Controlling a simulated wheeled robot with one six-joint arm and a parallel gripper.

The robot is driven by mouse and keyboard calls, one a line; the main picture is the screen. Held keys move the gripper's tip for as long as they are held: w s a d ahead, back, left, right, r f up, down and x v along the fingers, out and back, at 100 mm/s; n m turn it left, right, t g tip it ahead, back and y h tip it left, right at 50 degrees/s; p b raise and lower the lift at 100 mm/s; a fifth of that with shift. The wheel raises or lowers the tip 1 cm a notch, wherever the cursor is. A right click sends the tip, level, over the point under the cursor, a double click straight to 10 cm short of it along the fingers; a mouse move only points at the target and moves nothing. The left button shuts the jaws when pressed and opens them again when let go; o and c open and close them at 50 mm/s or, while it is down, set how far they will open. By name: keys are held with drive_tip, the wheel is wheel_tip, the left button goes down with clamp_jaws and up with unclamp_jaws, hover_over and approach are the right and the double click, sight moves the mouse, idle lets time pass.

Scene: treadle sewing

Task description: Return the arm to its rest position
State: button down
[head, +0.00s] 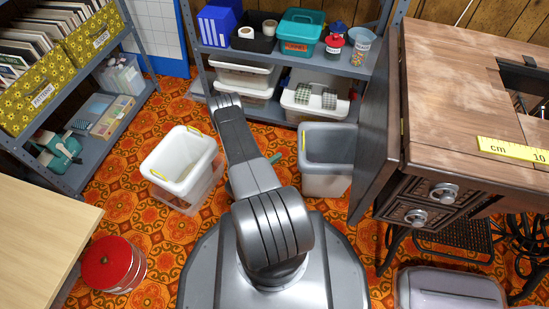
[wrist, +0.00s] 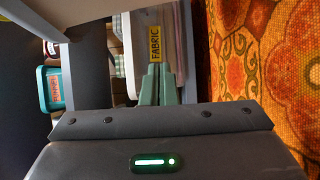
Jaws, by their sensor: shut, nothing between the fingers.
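My arm (head: 245,170) rises from my round base and stretches away from me toward the back shelf, over the patterned carpet. I cannot tell how far the fingertips are from the bin.
A white bin (head: 181,150) stands on the carpet left of my arm, and a grey bin (head: 325,175) stands to its right. The wooden sewing table (head: 450,100) is at right. A red-lidded tin (head: 106,262) is at lower left. Carpet shows between them.

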drive_tip(key=shift+s+a, duration=0.3)
drive_tip(key=shift+s, duration=0.05)
drive_tip(key=shift+w+d, duration=0.1)
drive_tip(key=w+d+b, duration=0.2)
drive_tip(key=w+d, duration=0.1)
drive_tip(key=d, duration=0.5)
drive_tip(key=shift+d, duration=0.35)
idle(0.3)
drive_tip(key=shift+b, duration=0.3)
